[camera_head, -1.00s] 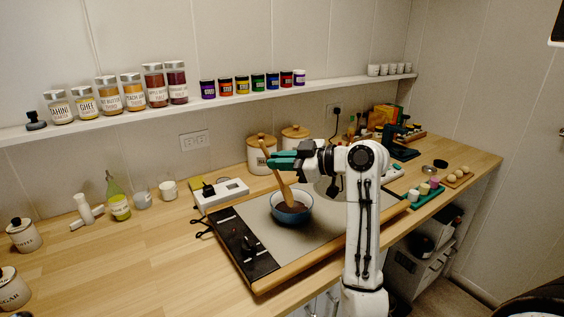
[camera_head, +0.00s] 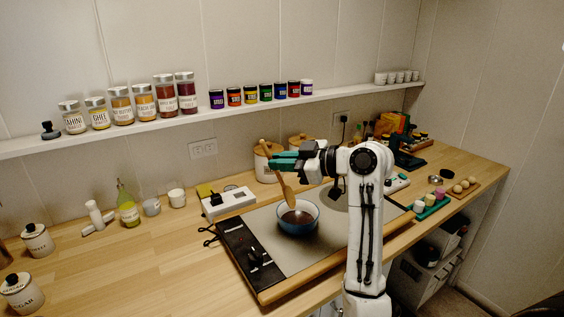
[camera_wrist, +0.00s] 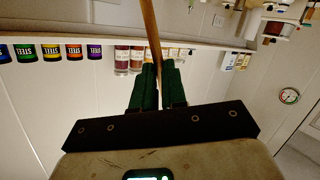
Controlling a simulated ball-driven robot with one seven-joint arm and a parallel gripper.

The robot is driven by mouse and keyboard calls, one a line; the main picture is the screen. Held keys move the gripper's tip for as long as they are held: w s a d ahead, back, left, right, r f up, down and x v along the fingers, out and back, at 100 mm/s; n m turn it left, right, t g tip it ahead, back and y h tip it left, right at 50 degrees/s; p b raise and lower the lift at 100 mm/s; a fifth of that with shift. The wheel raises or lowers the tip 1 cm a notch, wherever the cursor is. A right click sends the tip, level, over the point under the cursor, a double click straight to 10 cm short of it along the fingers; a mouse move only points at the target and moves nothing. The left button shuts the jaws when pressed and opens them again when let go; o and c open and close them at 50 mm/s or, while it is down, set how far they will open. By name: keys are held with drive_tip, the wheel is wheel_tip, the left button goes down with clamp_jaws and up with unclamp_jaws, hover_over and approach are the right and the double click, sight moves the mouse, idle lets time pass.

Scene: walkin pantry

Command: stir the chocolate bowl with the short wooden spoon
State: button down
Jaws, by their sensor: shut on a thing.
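My gripper (camera_head: 284,161), with green fingers, is shut on the short wooden spoon (camera_head: 287,189) above the back left of the chocolate bowl. The spoon is tilted, its handle top left of the fingers and its wide end down. The blue bowl (camera_head: 282,226) holds brown chocolate (camera_head: 298,218) and stands on the cooktop. In the wrist view the handle (camera_wrist: 151,35) runs between the green fingers (camera_wrist: 158,88); the bowl is out of that view.
The cooktop (camera_head: 325,243) has a black control panel (camera_head: 246,250) on its left. A white power box (camera_head: 229,201) and lidded canisters (camera_head: 267,163) stand behind. A green tray (camera_head: 432,208) is at right. The counter's left part is mostly clear. A jar shelf (camera_head: 225,110) runs above.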

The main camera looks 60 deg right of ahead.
wheel_tip(320, 180, up, 5)
drive_tip(key=p, duration=0.4)
idle(0.3)
idle(0.8)
